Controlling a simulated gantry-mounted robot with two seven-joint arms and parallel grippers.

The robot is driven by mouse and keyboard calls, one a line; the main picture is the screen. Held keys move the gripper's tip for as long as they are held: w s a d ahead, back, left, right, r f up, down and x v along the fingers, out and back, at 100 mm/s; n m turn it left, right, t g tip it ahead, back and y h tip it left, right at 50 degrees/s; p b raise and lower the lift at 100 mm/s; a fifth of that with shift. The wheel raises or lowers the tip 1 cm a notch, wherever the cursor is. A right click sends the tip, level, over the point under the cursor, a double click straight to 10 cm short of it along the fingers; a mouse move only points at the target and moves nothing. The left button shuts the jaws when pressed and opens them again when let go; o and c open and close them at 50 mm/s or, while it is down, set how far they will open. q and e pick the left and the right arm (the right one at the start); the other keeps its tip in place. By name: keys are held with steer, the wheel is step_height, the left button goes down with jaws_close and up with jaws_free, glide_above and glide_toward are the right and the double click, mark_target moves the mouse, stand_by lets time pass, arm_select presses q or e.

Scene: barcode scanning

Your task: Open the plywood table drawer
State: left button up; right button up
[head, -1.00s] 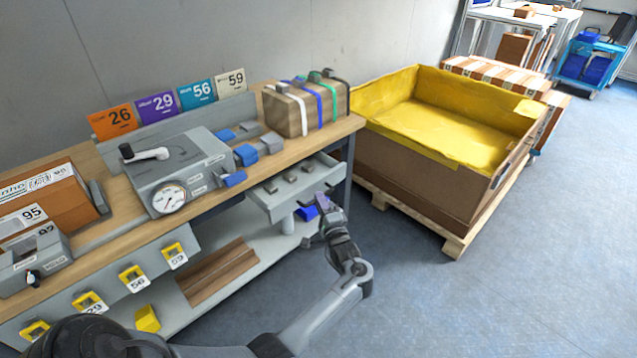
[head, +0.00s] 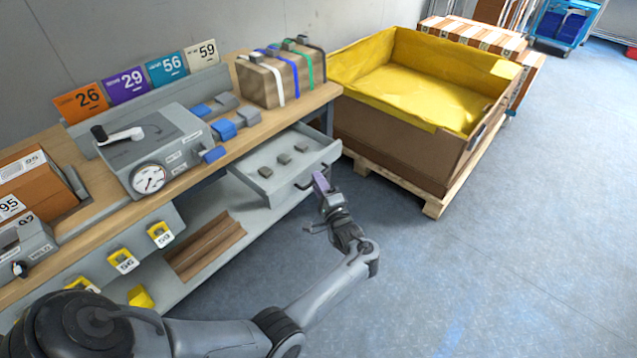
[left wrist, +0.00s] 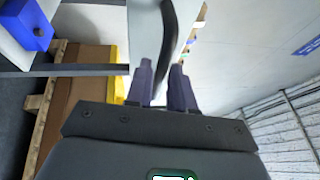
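The drawer (head: 250,186) is a light grey tray under the right end of the plywood-topped table (head: 245,132). It stands well out, and several small grey pieces (head: 284,158) lie in it. Its dark handle (head: 304,183) is on the front. My left gripper (head: 320,186) is at the drawer front, by the handle. In the left wrist view the two purple fingers (left wrist: 160,84) are close together, with the dark curved handle (left wrist: 168,45) between them; the exact contact is partly hidden. My right gripper is out of view.
A crate with yellow lining (head: 420,85) stands on a wooden pallet (head: 437,205) right of the table. A grey device with a dial (head: 155,150) and a strapped box (head: 272,80) stand on the tabletop. The floor (head: 490,270) at right is clear.

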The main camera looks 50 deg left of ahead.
arm_select(q)
steer(key=shift+o, duration=1.1)
steer(key=p+v, duration=0.2)
steer(key=v, duration=0.8)
steer(key=shift+d, duration=0.4)
steer(key=shift+f, duration=0.15)
